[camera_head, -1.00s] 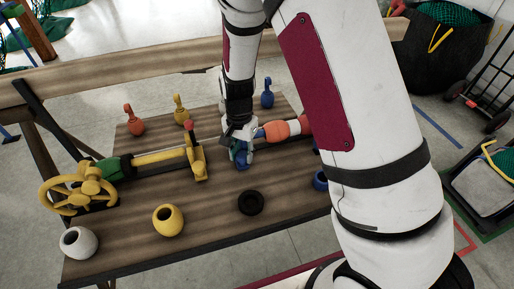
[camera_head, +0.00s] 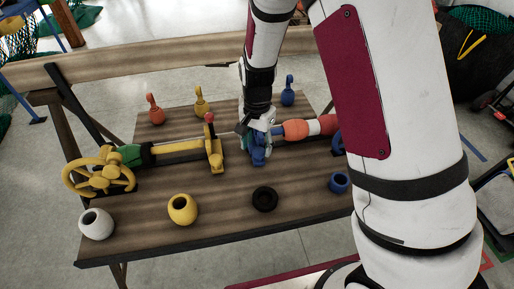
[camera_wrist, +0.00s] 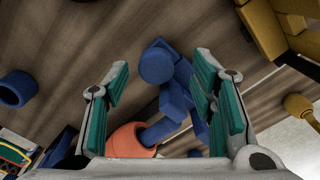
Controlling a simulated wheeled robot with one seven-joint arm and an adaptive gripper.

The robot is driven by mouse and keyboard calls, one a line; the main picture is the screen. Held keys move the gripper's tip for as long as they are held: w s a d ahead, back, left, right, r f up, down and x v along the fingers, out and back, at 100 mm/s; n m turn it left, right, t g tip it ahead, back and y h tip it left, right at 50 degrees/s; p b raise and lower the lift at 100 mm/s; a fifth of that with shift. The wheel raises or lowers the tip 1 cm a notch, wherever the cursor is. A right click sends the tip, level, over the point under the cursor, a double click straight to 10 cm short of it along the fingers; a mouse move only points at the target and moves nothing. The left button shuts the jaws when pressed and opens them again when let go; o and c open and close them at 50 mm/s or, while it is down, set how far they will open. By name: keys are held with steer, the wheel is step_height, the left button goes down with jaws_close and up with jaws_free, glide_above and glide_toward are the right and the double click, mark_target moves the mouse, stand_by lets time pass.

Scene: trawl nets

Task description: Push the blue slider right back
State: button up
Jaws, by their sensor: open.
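The blue slider (camera_head: 258,152) stands on the wooden table, at the left end of an orange and white cylinder (camera_head: 296,130). My gripper (camera_head: 258,128) is over it, pointing down, and partly hides it. In the wrist view the blue slider (camera_wrist: 178,85) lies between the two teal-padded fingers of my open gripper (camera_wrist: 160,85), closer to the right finger. Whether a finger touches it I cannot tell. The orange cylinder end (camera_wrist: 130,142) shows below it with a blue rod reaching into it.
A yellow slider (camera_head: 214,150) with a red knob stands to the left, on a rail to a yellow handwheel (camera_head: 100,172). White (camera_head: 96,224), yellow (camera_head: 183,209), black (camera_head: 265,199) and blue (camera_head: 340,182) pots line the front edge. Red, yellow and blue hooked weights stand behind.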

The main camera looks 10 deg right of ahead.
step_height(320, 180, up, 10)
steer(key=shift+f, duration=0.15)
stand_by(0.6)
steer(key=s+d+r+n+t, duration=0.1)
steer(key=s+d+r+n, duration=0.1)
steer(key=s+r, duration=0.45)
steer(key=s+d+r+n+t, duration=0.1)
steer(key=s+d+r+n, duration=0.2)
steer(key=s+r, duration=0.4)
steer(key=s+d+r+n+t, duration=0.1)
steer(key=s+n, duration=0.1)
steer(key=s, duration=0.4)
steer(key=s+d+r+n+t, duration=0.1)
steer(key=s+d+r+n, duration=0.1)
steer(key=s, duration=0.4)
steer(key=shift+r, duration=0.25)
steer(key=shift+d, duration=0.1)
